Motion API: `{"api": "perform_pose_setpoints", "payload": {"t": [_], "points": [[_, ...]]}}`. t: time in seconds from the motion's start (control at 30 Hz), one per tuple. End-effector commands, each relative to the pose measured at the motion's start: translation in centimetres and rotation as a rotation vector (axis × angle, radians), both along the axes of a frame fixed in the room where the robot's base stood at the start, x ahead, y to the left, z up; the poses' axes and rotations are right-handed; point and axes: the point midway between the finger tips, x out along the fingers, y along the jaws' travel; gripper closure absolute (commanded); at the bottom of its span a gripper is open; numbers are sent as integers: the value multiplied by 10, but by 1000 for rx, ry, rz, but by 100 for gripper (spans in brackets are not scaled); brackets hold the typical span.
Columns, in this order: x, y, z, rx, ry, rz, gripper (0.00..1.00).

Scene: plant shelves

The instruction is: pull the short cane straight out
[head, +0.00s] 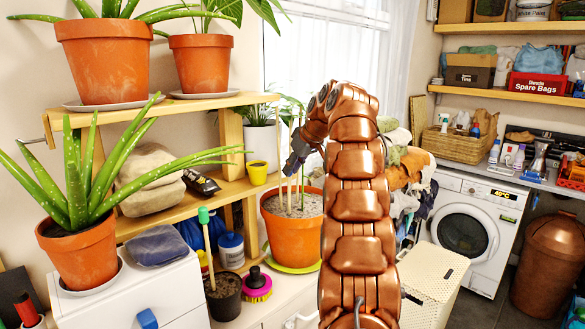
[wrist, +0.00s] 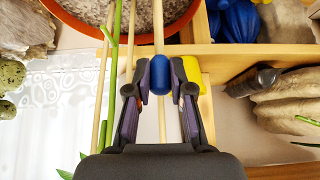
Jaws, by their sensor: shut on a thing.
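My gripper (head: 296,160) is above the large terracotta pot (head: 272,232) on the low bench. In the wrist view my gripper (wrist: 160,78) is shut on a pale cane (wrist: 159,30), its fingers on either side of a blue piece (wrist: 160,82), apparently a cap. This cane runs from the grip across the pot's soil (wrist: 125,12) to the picture's top edge, so its foot is out of that view. Other pale canes (wrist: 104,70) and a green stem (wrist: 115,40) stand beside it. In the head view my arm hides part of the pot and plant.
The wooden shelf (head: 185,208) with a yellow pot (head: 258,172) is just left of my gripper. A white pot (head: 262,138) stands behind. Aloe pots (head: 82,252) are farther left. The space above the cane pot holds leaves and canes.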

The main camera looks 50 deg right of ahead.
Motion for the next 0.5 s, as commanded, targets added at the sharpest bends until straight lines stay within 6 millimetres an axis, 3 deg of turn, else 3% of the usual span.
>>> {"api": "perform_pose_setpoints", "payload": {"t": [0.5], "points": [[0, 0, 13, 1, 0, 1, 100]]}}
